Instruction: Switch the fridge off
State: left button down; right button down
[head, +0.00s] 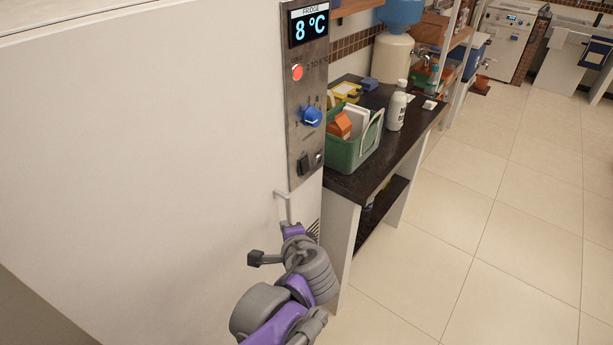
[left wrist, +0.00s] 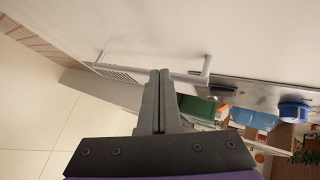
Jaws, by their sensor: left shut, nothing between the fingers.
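The fridge (head: 150,130) is a large white cabinet at the left. Its metal control panel (head: 293,110) carries a lit display (head: 309,25) reading 8 °C, a glowing red lamp (head: 297,72), a blue knob (head: 312,116) and a black switch (head: 306,163) at the bottom. A light handle (head: 282,204) sits below the panel. In the left wrist view, my left gripper (left wrist: 160,72) is shut and empty, its fingertips overlapping the handle bar (left wrist: 185,76); I cannot tell whether they touch. The switch (left wrist: 225,87) lies to their right. In the head view my left arm hides the fingers.
A dark counter (head: 385,165) adjoins the fridge on the right, holding a green crate (head: 345,157) and a white bottle (head: 396,108). The tiled floor (head: 480,220) at the right is clear.

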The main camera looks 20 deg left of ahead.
aim_at(304, 165)
pick_arm(q)
jog(key=w+d+r+m+t+b, duration=0.2)
jog(key=w+d+r+m+t, duration=0.4)
jog(key=w+d, duration=0.5)
jog(key=m, duration=0.2)
jog(key=shift+d+m+t, duration=0.2)
jog(key=shift+m+t, duration=0.1)
jog(key=shift+m, duration=0.1)
jog(key=shift+a, duration=0.1)
jog(key=w+a+f+b, duration=0.1)
jog(key=w+a, duration=0.2)
jog(key=a, duration=0.5)
jog(key=shift+f, duration=0.15)
jog(key=shift+a, duration=0.1)
dwell(1.1)
jog(key=shift+w+a+f, duration=0.1)
jog(key=shift+w+a, duration=0.05)
jog(key=shift+a, duration=0.2)
